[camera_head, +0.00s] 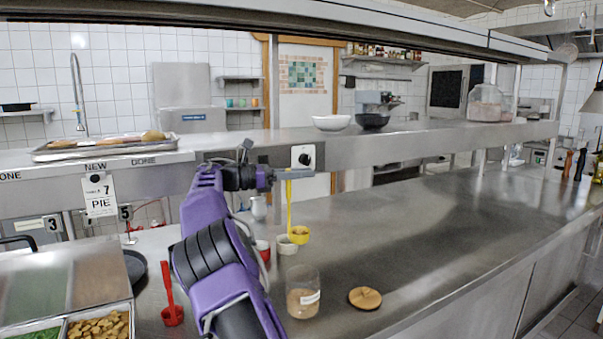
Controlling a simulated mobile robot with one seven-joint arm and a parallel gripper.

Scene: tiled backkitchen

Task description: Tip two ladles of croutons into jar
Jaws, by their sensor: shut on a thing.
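My gripper (287,174) is shut on the upper end of a yellow ladle (290,205). The ladle hangs upright, its bowl (299,236) low above the counter or near it; I cannot tell whether it touches or what is in it. A round wooden lid (365,298) lies to the jar's right. Croutons (98,326) fill a bin at the bottom left. A red ladle (172,312) stands near that bin.
A small cream cup (286,245) and a red cup (263,251) are beside the yellow ladle's bowl, partly overlapped. A dark round pan (134,266) is at left. The raised steel shelf (430,137) runs behind. The counter's right side (460,225) is clear.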

